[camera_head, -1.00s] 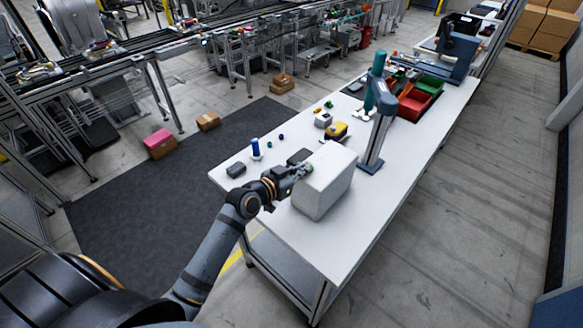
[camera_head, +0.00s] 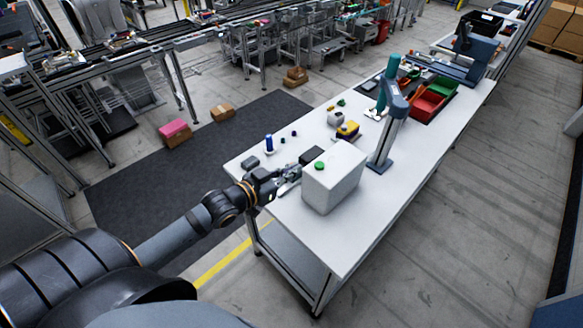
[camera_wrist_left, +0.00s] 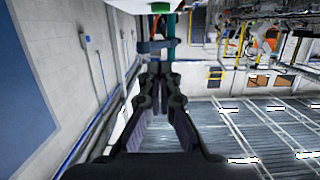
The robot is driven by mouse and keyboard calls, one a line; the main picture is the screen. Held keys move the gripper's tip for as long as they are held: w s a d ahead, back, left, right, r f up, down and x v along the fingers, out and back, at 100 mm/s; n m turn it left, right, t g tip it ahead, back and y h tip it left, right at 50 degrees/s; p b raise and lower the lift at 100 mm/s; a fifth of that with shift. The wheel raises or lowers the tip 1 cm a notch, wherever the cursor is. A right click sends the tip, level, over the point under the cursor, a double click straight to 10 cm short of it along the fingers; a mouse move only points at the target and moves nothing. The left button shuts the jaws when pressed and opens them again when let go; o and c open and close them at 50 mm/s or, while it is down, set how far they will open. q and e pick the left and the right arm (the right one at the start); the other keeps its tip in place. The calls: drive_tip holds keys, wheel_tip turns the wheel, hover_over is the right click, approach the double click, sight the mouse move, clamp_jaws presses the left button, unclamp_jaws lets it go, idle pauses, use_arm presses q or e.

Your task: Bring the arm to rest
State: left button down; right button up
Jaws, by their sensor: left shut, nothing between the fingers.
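My left gripper (camera_head: 289,174) is over the near left part of the white table (camera_head: 345,235), just left of a pale grey box (camera_head: 334,182). Its fingers are shut and hold nothing. In the left wrist view the gripper (camera_wrist_left: 160,103) shows as dark fingers. A green round piece (camera_head: 319,165) sits on top of the box. The right gripper does not show in either view.
A blue-grey stand (camera_head: 391,130) rises behind the box. A red bin (camera_head: 428,105) and a green bin (camera_head: 443,88) stand farther back. The table's near right part is bare.

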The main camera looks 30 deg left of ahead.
use_arm(q)
drive_tip(key=shift+w+a+f, duration=0.1)
drive_tip(key=shift+w, duration=0.05)
idle(0.3)
drive_tip(key=s+a+f+n+g+y, duration=0.1)
drive_tip(key=s+f+n+g+y, duration=0.15)
drive_tip(key=s+f+g, duration=0.55)
drive_tip(key=s+a+f+n+g+y, duration=0.1)
drive_tip(key=s+f+g+y, duration=0.2)
drive_tip(key=s+f, duration=0.5)
drive_tip(key=s+a+f+g+b, duration=0.1)
drive_tip(key=s+a+f+b, duration=0.15)
drive_tip(key=f, duration=1.25)
drive_tip(key=s+a+f+b, duration=0.1)
drive_tip(key=s+f+b, duration=0.15)
drive_tip(key=f, duration=1.25)
drive_tip(key=s+f+g+b, duration=0.1)
drive_tip(key=s+f+b, duration=0.2)
drive_tip(key=s+f, duration=1.4)
drive_tip(key=shift+s+a+f+b, duration=0.2)
drive_tip(key=shift+a+f+b, duration=0.05)
drive_tip(key=shift+f+b, duration=0.1)
